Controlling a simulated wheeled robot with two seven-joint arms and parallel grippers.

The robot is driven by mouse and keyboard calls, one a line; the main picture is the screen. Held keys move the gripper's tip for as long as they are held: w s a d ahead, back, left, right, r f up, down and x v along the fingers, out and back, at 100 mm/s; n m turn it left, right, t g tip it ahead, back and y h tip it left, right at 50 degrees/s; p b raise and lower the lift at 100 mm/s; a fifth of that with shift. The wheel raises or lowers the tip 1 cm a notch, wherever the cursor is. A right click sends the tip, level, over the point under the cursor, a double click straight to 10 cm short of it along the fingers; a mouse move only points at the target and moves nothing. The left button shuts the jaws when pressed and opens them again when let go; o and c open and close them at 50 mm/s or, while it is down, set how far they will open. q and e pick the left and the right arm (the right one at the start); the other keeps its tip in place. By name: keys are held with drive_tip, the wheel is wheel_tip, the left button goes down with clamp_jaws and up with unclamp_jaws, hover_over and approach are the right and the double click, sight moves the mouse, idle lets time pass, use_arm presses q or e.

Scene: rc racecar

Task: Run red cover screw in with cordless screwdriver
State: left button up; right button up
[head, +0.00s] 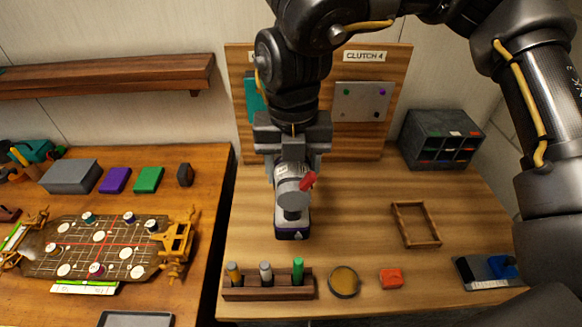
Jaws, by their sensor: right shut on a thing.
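My right gripper (292,160) reaches down over the right bench and is shut on the cordless screwdriver (292,190). The screwdriver has a grey body, a red part (308,181) sticking out to the right, and a dark base with a purple band (292,233). Its base is at or just above the bench top; I cannot tell which. The car chassis (115,248) lies on the left bench, with several white discs, coloured pieces and gold suspension ends. I cannot make out a red cover screw for certain. My left gripper is not in view.
A wooden rack (250,286) with coloured handles, a round amber dish (344,281), a red block (391,279) and an empty wooden frame (437,225) lie on the right bench. A gap separates the benches.

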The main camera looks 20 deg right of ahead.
drive_tip(key=shift+w+r, duration=0.1)
drive_tip(key=shift+r, duration=0.05)
drive_tip(key=shift+w+d+p, duration=0.2)
drive_tip(key=shift+w+p, duration=0.15)
drive_tip(key=shift+w, duration=0.35)
drive_tip(key=shift+w+d+p, duration=0.25)
drive_tip(key=shift+w+p, duration=0.05)
drive_tip(key=shift+w, duration=0.6)
drive_tip(key=shift+w+d+p, duration=0.2)
drive_tip(key=shift+w+p, duration=0.1)
drive_tip(key=shift+w, duration=0.55)
drive_tip(key=shift+w+d+p, duration=0.15)
drive_tip(key=shift+w+p, duration=0.15)
drive_tip(key=shift+w, duration=0.25)
drive_tip(key=shift+w+d+p, duration=0.15)
drive_tip(key=shift+w+p, duration=0.1)
drive_tip(key=shift+w, duration=0.35)
drive_tip(key=shift+p, duration=0.4)
